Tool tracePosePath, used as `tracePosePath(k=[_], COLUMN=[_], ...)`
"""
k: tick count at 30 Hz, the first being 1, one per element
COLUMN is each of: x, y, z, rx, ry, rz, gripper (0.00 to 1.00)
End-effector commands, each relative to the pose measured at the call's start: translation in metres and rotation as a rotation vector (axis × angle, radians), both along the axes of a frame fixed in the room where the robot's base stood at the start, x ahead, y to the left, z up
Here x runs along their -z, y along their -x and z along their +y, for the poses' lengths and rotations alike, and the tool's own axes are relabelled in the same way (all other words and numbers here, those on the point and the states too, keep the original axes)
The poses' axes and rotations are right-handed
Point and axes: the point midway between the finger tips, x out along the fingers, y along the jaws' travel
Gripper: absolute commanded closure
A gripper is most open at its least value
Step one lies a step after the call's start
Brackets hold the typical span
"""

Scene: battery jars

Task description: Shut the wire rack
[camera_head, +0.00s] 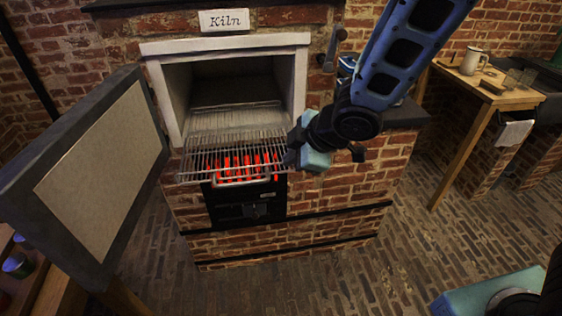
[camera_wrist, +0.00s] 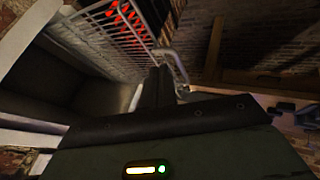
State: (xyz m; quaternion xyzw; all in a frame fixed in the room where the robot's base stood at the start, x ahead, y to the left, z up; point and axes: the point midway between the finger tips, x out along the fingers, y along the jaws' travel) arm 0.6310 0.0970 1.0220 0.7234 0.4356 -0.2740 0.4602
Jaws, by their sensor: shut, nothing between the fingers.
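The wire rack (camera_head: 225,155) is pulled partway out of the white-framed kiln opening (camera_head: 235,85), its front part jutting out above the glowing red grate (camera_head: 243,166). My gripper (camera_head: 291,157) is at the right front corner of the rack, its fingers shut and empty. In the head view it overlaps the rack's edge; I cannot tell whether it touches. In the wrist view the rack (camera_wrist: 125,32) shows at the top, with the shut fingers (camera_wrist: 158,82) close to its front rail.
The kiln door (camera_head: 105,165) stands wide open at the left. A brick counter is on the kiln's right, under my arm. A wooden table (camera_head: 485,92) with a mug (camera_head: 474,61) stands at the far right.

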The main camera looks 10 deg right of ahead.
Motion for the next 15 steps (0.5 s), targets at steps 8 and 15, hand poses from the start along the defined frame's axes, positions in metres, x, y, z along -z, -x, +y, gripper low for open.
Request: tracePosePath(k=[8,15], x=[0.035,0.062], y=[-0.018,-0.035], z=[0.016,0.028], rx=[0.0,0.003], ry=[0.004,0.003], rz=[0.004,0.004], gripper=[1.0,1.0])
